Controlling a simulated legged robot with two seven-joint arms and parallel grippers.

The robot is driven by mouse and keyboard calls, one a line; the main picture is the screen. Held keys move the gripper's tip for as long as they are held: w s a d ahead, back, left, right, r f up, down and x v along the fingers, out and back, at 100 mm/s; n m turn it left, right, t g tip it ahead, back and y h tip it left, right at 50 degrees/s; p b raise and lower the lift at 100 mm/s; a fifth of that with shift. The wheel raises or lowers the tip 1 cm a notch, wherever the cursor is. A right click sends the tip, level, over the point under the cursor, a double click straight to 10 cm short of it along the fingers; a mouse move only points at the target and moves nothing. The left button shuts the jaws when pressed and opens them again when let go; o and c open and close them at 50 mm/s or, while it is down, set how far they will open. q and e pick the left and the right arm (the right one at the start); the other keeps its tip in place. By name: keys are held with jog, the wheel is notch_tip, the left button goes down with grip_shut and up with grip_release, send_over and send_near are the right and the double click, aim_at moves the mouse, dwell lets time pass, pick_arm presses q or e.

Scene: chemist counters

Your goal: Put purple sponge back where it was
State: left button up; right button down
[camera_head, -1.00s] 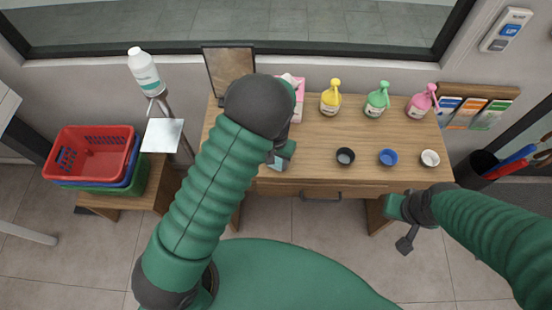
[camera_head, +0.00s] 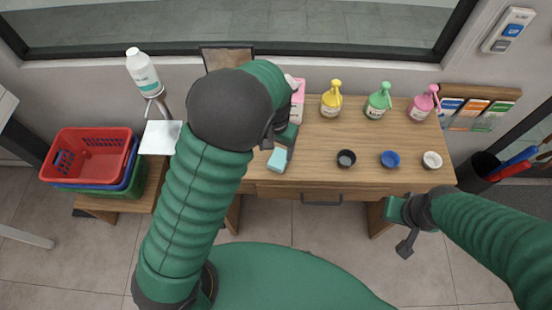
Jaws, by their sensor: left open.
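No purple sponge is visible. A pale turquoise block (camera_head: 277,160), sponge-like, lies near the front edge of the wooden table (camera_head: 325,172), on or beside a small grey piece. My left gripper (camera_head: 284,135) is open over the table, just behind the block. Its fingers are partly hidden by my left forearm, and I see nothing held. I cannot tell whether it touches the block. My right gripper (camera_head: 401,222) hangs in front of the table's right front corner, apart from everything on it. Its jaw state is unclear.
Yellow (camera_head: 331,104), green (camera_head: 377,104) and pink (camera_head: 420,106) bottles stand along the back. Black (camera_head: 346,158), blue (camera_head: 390,159) and white (camera_head: 431,160) cups stand in front. A pink-and-white box (camera_head: 298,100) is behind my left gripper. Stacked baskets (camera_head: 92,155) are at left.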

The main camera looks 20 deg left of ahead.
pick_arm(q)
jog(key=s+a+r+n+t, duration=0.1)
jog(key=s+a+r, duration=0.2)
jog(key=s, duration=0.4)
jog(key=s+a+r+t, duration=0.2)
jog(key=s+a+r, duration=0.1)
jog(key=s, duration=0.4)
jog(key=b+x, duration=0.2)
jog(key=x, duration=0.1)
jog(key=b+x, duration=0.1)
jog(key=b, duration=0.1)
jog(key=shift+d+f, duration=0.3)
jog(key=shift+d, duration=0.05)
pick_arm(e)
jog(key=x, duration=0.2)
jog(key=s+x, duration=0.1)
jog(key=x, duration=0.1)
jog(key=shift+w+a+f, duration=0.1)
jog(key=shift+f, duration=0.15)
pick_arm(q)
jog(key=shift+s+a, duration=0.1)
pick_arm(e)
jog(key=shift+a, duration=0.1)
